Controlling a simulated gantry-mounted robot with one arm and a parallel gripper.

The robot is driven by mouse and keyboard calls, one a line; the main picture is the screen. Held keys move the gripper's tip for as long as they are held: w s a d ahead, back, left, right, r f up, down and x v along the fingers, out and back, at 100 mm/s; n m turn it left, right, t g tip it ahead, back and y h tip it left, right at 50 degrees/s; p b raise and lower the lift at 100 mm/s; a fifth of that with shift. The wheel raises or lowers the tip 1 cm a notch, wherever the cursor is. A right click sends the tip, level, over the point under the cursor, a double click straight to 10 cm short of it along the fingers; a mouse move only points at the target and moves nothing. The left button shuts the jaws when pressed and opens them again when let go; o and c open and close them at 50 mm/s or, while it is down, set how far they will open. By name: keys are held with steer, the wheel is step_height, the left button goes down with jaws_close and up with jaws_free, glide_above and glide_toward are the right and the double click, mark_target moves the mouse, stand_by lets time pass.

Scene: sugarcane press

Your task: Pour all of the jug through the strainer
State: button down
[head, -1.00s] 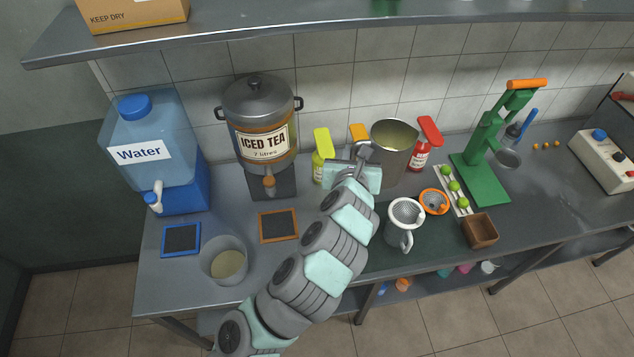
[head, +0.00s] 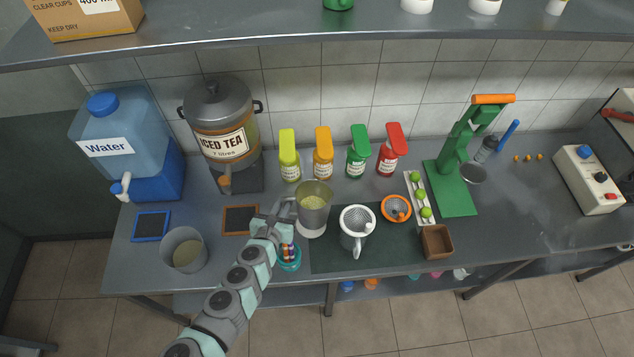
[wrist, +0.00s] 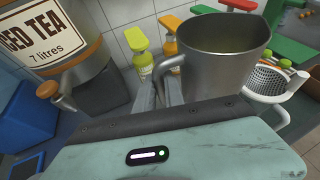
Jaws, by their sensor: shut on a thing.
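My gripper (head: 284,210) is shut on the handle of a grey metal jug (head: 313,208). The jug is upright, with pale yellow-green contents showing inside. In the wrist view the jug (wrist: 225,55) fills the upper middle, and its handle is between my fingers (wrist: 168,92). A perforated strainer (head: 357,217) sits over the mouth of a pale handled pitcher (head: 353,241), just right of the jug and apart from it. In the wrist view the strainer (wrist: 268,80) is partly hidden behind the jug. A second, orange-rimmed strainer (head: 396,208) lies farther right.
A dark mat (head: 330,259) lies under the pitcher. A cup of pens (head: 288,258) and a white round thing (head: 311,231) are close by the jug. Several bottles (head: 323,155) stand behind. A grey container (head: 183,250) with yellowish contents stands left, and a green press (head: 455,165) right.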

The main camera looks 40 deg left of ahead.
mark_target(296, 200)
steer(key=r+m+p, duration=0.1)
steer(key=p, duration=0.1)
steer(key=d+r+m+g+p, duration=0.1)
steer(key=p, duration=0.1)
steer(key=r+y+p, duration=0.1)
steer(key=p, duration=0.1)
steer(key=shift+w+d+r+m+g, duration=0.2)
steer(key=shift+r+m+g, duration=0.1)
steer(key=shift+r+m, duration=0.1)
steer(key=shift+w+d+m+g+y+b, duration=0.3)
steer(key=shift+w+d+m+g+y, duration=0.1)
steer(key=shift+w+d+m+y, duration=0.45)
steer(key=shift+d+f+b, duration=0.2)
steer(key=shift+d+b, duration=0.1)
steer(key=shift+d, duration=0.05)
steer(key=shift+w+d+f+m+g+b, duration=0.15)
steer(key=shift+w+d+m+g+b, duration=0.15)
steer(key=shift+w+d+m+b, duration=0.3)
steer(key=shift+w+d+m+y+b, duration=0.25)
steer(key=shift+w+d+y+b, duration=0.15)
steer(key=shift+b, duration=0.2)
steer(key=shift+d+r, duration=0.1)
steer(key=shift+r, duration=0.25)
steer(key=shift+s, duration=0.1)
